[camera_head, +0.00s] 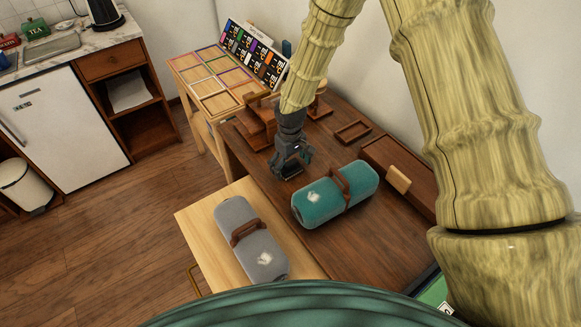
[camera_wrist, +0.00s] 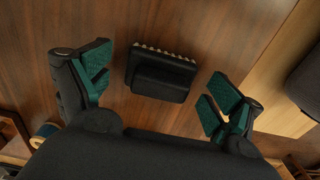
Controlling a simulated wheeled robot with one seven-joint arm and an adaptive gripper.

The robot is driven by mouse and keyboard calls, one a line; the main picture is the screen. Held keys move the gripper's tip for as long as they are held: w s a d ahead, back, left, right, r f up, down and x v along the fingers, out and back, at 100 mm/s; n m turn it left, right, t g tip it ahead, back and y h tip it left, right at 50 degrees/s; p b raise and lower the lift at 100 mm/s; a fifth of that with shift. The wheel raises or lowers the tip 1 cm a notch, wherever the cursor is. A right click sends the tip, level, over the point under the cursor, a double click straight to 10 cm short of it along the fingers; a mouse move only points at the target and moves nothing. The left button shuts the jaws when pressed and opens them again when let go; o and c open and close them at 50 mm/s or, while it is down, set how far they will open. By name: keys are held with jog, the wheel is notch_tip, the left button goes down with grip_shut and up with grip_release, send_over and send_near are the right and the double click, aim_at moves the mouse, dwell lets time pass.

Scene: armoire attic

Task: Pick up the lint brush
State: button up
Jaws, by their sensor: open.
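A small black block with a row of pale bristles along one edge, which looks like the lint brush (camera_wrist: 162,75), lies on the dark wooden tabletop in the wrist view. My gripper (camera_wrist: 160,82) is open, with one green-padded finger on each side of the brush and clear gaps between. The fingers do not touch it. In the head view my gripper (camera_head: 291,168) points down over the table, left of the teal case. There the brush is mostly hidden by the gripper. The brush's height relative to the fingertips is hard to judge.
A teal case (camera_head: 312,208) lies close right of my gripper. A grey case (camera_head: 235,214) lies on a lighter wooden surface (camera_head: 198,218). Wooden stands (camera_head: 255,124), a small wooden tray (camera_head: 353,131) and a lidded wooden box (camera_head: 420,200) surround the spot. Bare tabletop shows at front right.

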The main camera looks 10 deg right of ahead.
aim_at(291, 162)
jog(key=c, duration=1.1)
jog(key=shift+r, duration=0.15)
notch_tip(291, 162, up, 10)
jog(key=shift+f+b, duration=0.1)
jog(key=shift+b, duration=0.95)
